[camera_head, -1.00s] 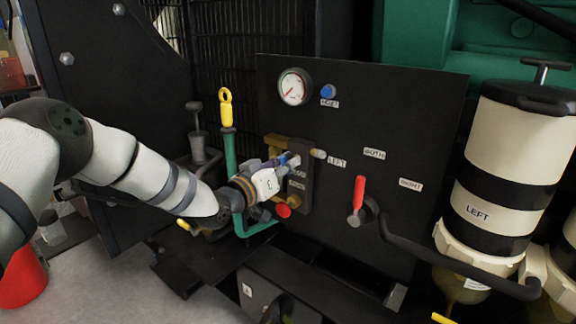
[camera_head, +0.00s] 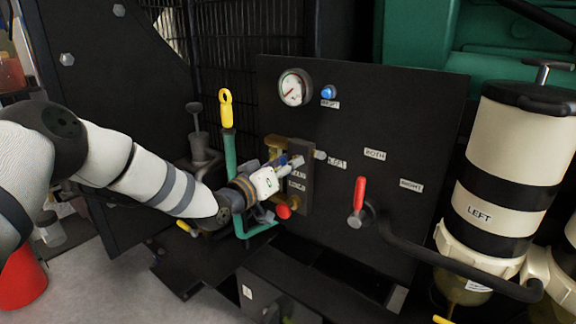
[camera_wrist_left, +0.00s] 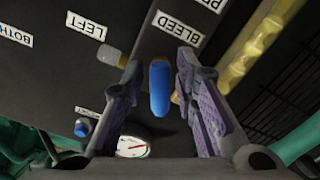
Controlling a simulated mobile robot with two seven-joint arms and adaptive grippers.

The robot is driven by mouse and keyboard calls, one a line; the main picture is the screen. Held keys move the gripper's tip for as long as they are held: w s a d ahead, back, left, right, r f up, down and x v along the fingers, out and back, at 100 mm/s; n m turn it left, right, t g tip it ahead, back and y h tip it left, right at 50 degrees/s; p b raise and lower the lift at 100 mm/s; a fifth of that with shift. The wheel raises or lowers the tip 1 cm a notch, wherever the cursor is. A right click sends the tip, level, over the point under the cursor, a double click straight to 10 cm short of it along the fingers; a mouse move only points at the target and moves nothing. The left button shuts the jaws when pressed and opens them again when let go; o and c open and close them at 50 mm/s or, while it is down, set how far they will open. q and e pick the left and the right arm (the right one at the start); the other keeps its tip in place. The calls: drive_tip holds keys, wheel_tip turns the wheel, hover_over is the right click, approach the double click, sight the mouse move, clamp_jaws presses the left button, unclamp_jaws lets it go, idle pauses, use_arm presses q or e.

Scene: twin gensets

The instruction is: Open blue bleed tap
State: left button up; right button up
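The blue bleed tap (camera_wrist_left: 159,90) shows in the left wrist view as a rounded blue handle near the BLEED label (camera_wrist_left: 180,28). It lies between the two fingers of my left gripper (camera_wrist_left: 158,66), with a narrow gap visible on each side. The fingers are apart and do not appear to grip it. In the head view my left gripper (camera_head: 288,168) is at the dark block (camera_head: 304,195) on the left of the black panel, and its fingers largely hide the tap. My right gripper is not in view.
The black panel (camera_head: 410,110) carries a gauge (camera_head: 294,88), a blue button (camera_head: 328,92) and a red lever (camera_head: 360,194). A red knob (camera_head: 283,211) sits just below my left gripper. A green pipe with a yellow handle (camera_head: 226,108) stands to its left. A LEFT filter canister (camera_head: 512,160) is at right.

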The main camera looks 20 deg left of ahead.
use_arm(q)
drive_tip(key=v, duration=1.2)
